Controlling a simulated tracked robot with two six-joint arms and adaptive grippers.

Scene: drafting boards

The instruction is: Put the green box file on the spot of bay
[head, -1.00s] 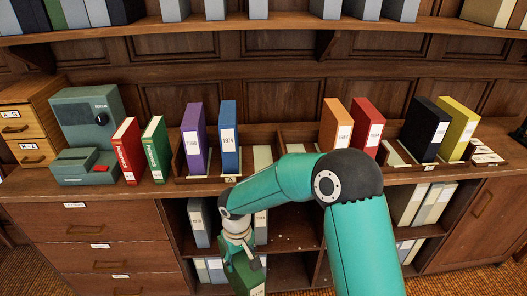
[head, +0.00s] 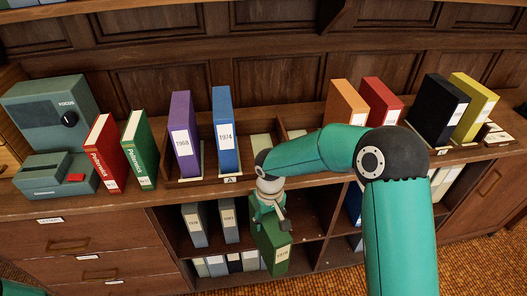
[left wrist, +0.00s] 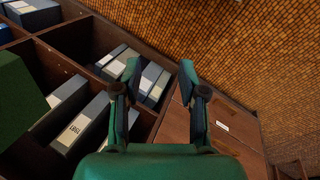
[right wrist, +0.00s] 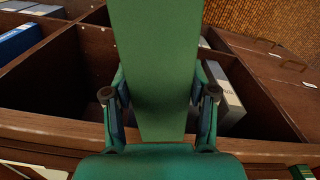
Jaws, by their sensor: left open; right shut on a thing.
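The green box file (head: 272,248) with a white spine label is in my right gripper (head: 270,205), hanging in front of the open shelves below the countertop. In the right wrist view the file (right wrist: 154,65) stands between the two fingers. The bay marked A (head: 208,181) is a low wooden tray on the countertop, holding a purple file (head: 182,135) and a blue file (head: 226,130). A pale spot (head: 261,143) shows right of the blue file, partly hidden by my right arm. My left gripper (left wrist: 160,75) is open and empty, with the green file (left wrist: 18,100) at the left edge.
Orange (head: 345,103) and red (head: 380,101) files stand further right, then black (head: 437,108) and yellow (head: 474,106) files. A red book (head: 105,152), a green book (head: 139,148) and a grey-green machine (head: 50,120) stand left.

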